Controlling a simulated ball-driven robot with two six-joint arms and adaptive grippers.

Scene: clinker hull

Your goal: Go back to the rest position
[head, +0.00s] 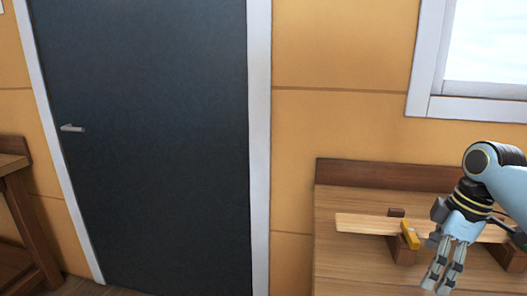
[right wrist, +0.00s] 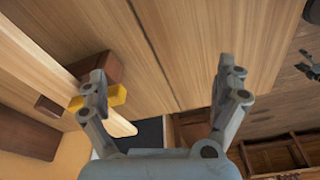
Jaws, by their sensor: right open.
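My right gripper (head: 441,282) is open and empty at the lower right of the head view, over or in front of the workbench. Its two spread fingers also show in the right wrist view (right wrist: 165,78), with nothing between them. A pale plank (head: 365,223) lies on dark wooden blocks on the bench, and my right arm hides part of it. A yellow piece (head: 410,236) sits at the plank, left of the gripper; it also shows behind the left finger in the right wrist view (right wrist: 117,95). My left gripper is not seen in the head view.
The workbench (head: 335,262) with a raised back edge stands under a window (head: 487,45). A dark door (head: 145,130) is in the wall to its left. Another wooden bench (head: 28,215) stands at the far left. A small dark item (right wrist: 309,65) is unclear.

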